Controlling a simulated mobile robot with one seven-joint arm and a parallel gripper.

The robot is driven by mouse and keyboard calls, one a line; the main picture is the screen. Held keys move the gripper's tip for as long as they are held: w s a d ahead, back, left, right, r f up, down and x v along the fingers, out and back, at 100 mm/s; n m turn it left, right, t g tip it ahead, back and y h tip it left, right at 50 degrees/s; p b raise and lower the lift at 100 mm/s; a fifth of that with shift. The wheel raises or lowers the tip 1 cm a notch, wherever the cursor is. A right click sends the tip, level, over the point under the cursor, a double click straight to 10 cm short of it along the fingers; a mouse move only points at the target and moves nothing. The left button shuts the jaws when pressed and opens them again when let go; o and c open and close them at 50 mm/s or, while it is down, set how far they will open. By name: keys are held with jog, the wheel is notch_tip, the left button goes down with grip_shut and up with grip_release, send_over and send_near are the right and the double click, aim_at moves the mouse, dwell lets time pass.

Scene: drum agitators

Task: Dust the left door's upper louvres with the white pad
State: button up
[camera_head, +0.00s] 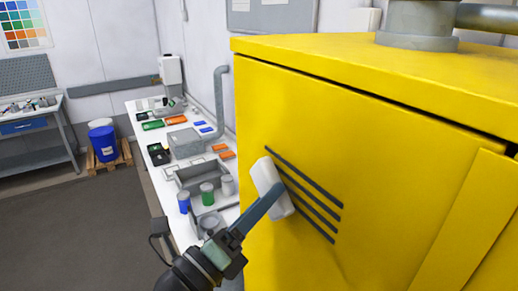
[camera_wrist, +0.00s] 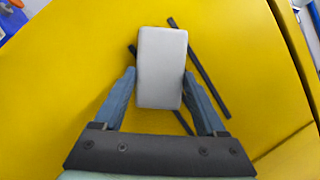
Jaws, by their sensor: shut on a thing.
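The white pad (camera_head: 272,187) is a pale rounded block held against or very near the yellow left door (camera_head: 290,115). My gripper (camera_head: 268,200) is shut on it. In the wrist view the pad (camera_wrist: 162,68) sits between the two blue-grey fingers of my gripper (camera_wrist: 160,88). The dark slanted louvres (camera_head: 315,190) run down to the right across the door. The pad covers the left ends of some of them. In the wrist view a louvre (camera_wrist: 200,68) shows right of the pad, and parts of others show beside and below it. Whether the pad touches the door is unclear.
A white bench (camera_head: 150,140) left of the cabinet holds a grey tray (camera_head: 190,180), small jars and coloured boxes. A grey pipe (camera_head: 220,95) rises close to the cabinet's left edge. A blue drum (camera_head: 103,142) stands on a pallet. The grey floor (camera_head: 80,225) at left is clear.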

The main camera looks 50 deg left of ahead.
aim_at(283, 216)
jog(key=shift+w+d, duration=0.1)
jog(key=shift+w, duration=0.35)
jog(key=shift+s+d, duration=0.15)
jog(key=shift+d, duration=1.85)
jog(key=shift+a, duration=2.05)
jog(key=shift+s+a, duration=0.15)
jog(key=shift+s, duration=1.3)
jog(key=shift+s+a, duration=0.1)
jog(key=shift+s, duration=1.3)
